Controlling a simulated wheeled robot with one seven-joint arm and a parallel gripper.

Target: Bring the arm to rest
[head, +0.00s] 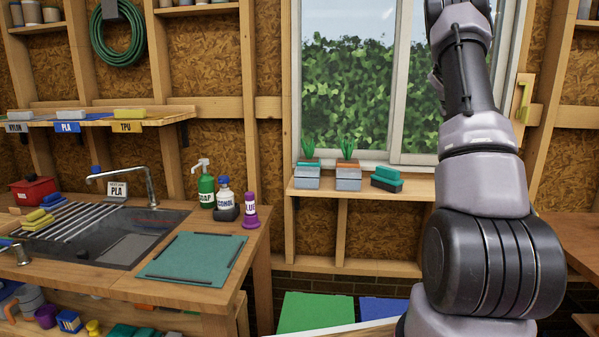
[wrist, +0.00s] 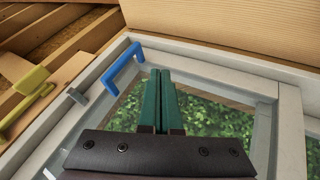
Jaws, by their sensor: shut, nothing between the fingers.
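My arm (head: 480,180) stands raised at the right of the head view, in front of the window. Its upper end leaves the top of the picture, so the gripper is out of the head view. In the wrist view my gripper (wrist: 162,75) shows as two green fingers side by side, shut and empty. The fingers point towards the upper part of the window frame (wrist: 205,62). A blue handle (wrist: 122,68) lies just left of the fingertips in the picture; I cannot tell whether they are apart in depth.
A wooden sill (head: 340,187) holds potted plants (head: 347,170) and a green brush-like block (head: 387,178). The sink bench (head: 170,300) at left carries bottles (head: 206,190) and a green mat (head: 195,257).

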